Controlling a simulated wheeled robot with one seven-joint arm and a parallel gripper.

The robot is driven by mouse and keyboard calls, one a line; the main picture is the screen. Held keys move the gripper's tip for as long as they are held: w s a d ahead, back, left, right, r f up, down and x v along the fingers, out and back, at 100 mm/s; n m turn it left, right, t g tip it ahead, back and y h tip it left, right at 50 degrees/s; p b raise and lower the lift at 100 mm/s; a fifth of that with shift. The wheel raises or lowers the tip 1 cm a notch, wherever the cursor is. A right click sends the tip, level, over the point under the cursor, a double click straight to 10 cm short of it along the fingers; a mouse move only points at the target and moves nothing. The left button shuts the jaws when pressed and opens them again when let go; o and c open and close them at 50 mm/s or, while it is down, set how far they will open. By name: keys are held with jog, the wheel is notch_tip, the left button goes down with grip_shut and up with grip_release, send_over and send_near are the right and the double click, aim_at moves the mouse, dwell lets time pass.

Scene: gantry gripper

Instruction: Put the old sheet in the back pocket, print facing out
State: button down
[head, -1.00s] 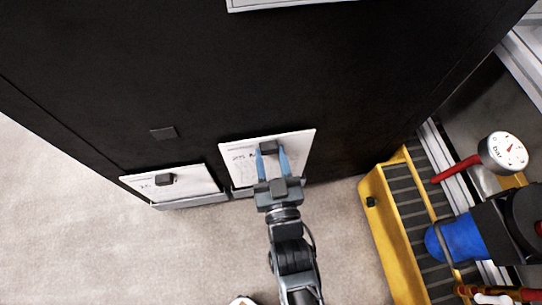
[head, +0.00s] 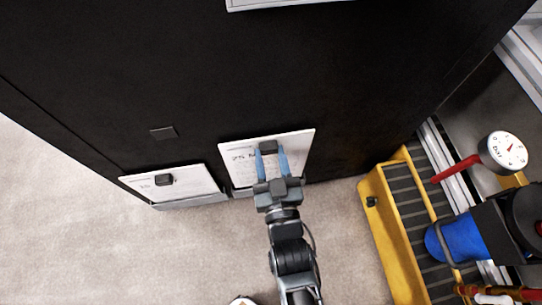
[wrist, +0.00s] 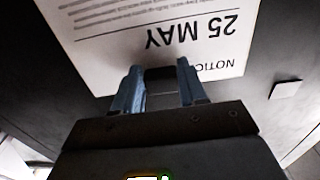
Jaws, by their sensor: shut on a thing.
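My gripper (head: 270,151) is shut on the dark grip block of a white printed sheet (head: 238,158), in front of the black panel. In the wrist view the sheet (wrist: 205,52) reads "25 MAY" and "NOTIC…", upside down, its print facing the camera. The fingers (wrist: 160,80) sit either side of the block. The sheet's lower edge is at the right grey pocket (head: 242,193), partly hidden by my gripper; I cannot tell how deep it sits. Another white sheet (head: 200,181) with a dark block stands in the left grey pocket (head: 190,202).
A small dark square (head: 163,132) is on the black panel (head: 200,70) above the pockets. A yellow slatted platform (head: 378,218), a gauge (head: 508,150) and a blue object (head: 463,238) stand at the right. The floor at the left is clear.

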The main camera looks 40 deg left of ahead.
jog(key=shift+f+b, duration=2.4)
jog(key=shift+f, duration=0.45)
jog(key=shift+f+b, duration=0.4)
jog(key=shift+f, duration=0.8)
jog(key=c, duration=0.5)
grip_release()
jog(key=shift+c, duration=0.2)
jog(key=p, duration=0.3)
send_near(268, 161)
jog(key=shift+s+d+r, duration=0.1)
jog(key=shift+s+d, duration=0.35)
jog(key=shift+s, duration=0.05)
jog(key=shift+d, duration=0.15)
